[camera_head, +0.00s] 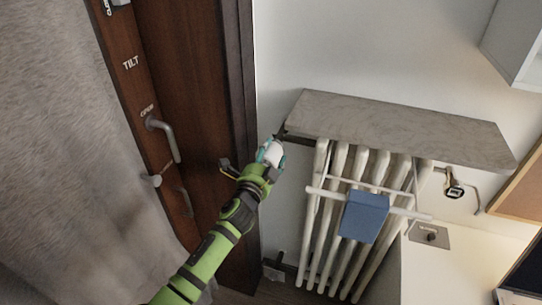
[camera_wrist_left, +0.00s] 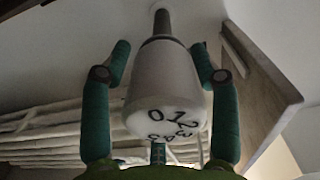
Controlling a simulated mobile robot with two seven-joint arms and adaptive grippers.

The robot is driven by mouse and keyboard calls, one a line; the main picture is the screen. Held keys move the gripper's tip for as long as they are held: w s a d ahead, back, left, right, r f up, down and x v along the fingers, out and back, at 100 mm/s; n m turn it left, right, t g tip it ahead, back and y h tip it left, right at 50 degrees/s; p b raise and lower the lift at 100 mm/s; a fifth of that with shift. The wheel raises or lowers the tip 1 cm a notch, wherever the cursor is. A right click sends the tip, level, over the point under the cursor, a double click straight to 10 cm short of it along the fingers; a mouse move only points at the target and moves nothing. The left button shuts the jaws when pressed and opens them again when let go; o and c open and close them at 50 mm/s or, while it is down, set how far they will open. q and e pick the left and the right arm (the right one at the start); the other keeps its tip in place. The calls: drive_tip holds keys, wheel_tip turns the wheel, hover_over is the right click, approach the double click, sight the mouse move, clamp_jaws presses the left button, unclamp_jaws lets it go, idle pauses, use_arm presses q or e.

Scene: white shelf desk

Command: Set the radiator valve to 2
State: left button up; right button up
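The radiator valve (camera_wrist_left: 166,90) is a white rounded knob with black digits on its end face. The 0, 1 and 2 show along the upper part of the face and smaller-looking digits below. I see no clear pointer mark, so its setting cannot be told. My left gripper (camera_wrist_left: 160,62) has its two teal fingers on either side of the knob, with a visible gap at the left finger; it looks open around it. In the head view the left gripper (camera_head: 270,153) is at the white valve (camera_head: 273,150), left of the radiator (camera_head: 335,200). My right gripper is out of view.
A grey stone shelf (camera_head: 400,128) juts out above the radiator. A rail with a blue cloth (camera_head: 363,216) hangs on its front. A dark wooden door (camera_head: 190,80) with a metal handle (camera_head: 165,137) and a grey curtain (camera_head: 70,170) stand left. A white desk (camera_head: 440,275) is at lower right.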

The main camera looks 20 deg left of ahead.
use_arm(q)
drive_tip(key=shift+o, duration=0.3)
drive_tip(key=shift+a, duration=0.25)
drive_tip(key=shift+d, duration=0.1)
drive_tip(key=shift+s, duration=0.1)
drive_tip(key=shift+s+d, duration=0.1)
drive_tip(key=shift+s, duration=0.25)
drive_tip(key=s, duration=1.1)
drive_tip(key=shift+a, duration=0.4)
